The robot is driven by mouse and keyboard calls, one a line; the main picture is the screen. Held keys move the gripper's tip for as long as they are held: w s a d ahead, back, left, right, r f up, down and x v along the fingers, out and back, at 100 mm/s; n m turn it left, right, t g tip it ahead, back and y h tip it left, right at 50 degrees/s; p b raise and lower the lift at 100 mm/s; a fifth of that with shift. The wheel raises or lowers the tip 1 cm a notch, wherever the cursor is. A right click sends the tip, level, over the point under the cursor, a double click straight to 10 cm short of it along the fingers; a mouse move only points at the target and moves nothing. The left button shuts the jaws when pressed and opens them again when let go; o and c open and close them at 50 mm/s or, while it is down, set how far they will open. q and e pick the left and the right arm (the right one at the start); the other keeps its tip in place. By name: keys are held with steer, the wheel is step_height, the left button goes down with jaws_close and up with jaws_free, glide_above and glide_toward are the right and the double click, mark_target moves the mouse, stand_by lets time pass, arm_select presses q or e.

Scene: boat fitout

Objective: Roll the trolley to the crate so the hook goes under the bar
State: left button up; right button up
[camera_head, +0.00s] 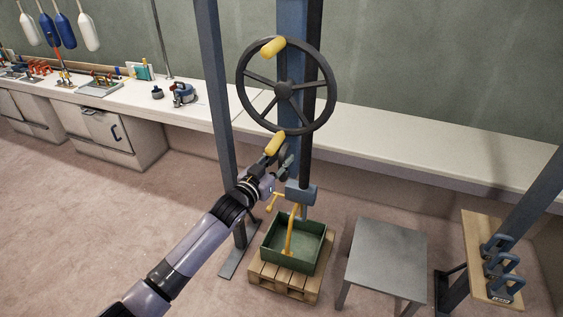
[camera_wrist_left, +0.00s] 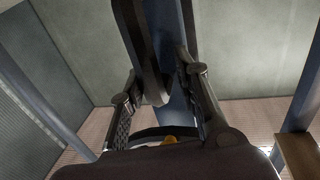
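My left gripper (camera_head: 281,157) is at the wheel's lower grip (camera_head: 275,143). In the left wrist view the fingers (camera_wrist_left: 160,95) are apart, with a bit of yellow and a dark arc low between them; I cannot tell whether they touch the grip. Below, a grey-blue block (camera_head: 301,194) hangs in front of the post, with a small yellow hooked piece (camera_head: 274,201) beside it. A green crate (camera_head: 311,258) with an upright yellow bar (camera_head: 290,238) stands under it. Whether hook and bar meet is unclear. My right gripper is not in view.
The crate stands on a wooden pallet (camera_head: 264,281). A grey table (camera_head: 388,250) is to its right, then a wooden shelf (camera_head: 479,238) with several blue shackle-like parts. A long white counter (camera_head: 400,150) runs behind. The floor at the left is clear.

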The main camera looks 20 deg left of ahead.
arm_select(q)
steer(key=shift+o, duration=0.8)
steer(key=shift+s+f, duration=0.1)
steer(key=shift+f, duration=0.1)
steer(key=shift+s+f, duration=0.1)
steer(key=shift+s, duration=0.25)
steer(key=v, duration=1.1)
steer(key=shift+r, duration=0.2)
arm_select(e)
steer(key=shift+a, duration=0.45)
arm_select(q)
steer(key=shift+s+a, duration=0.1)
steer(key=shift+a, duration=0.05)
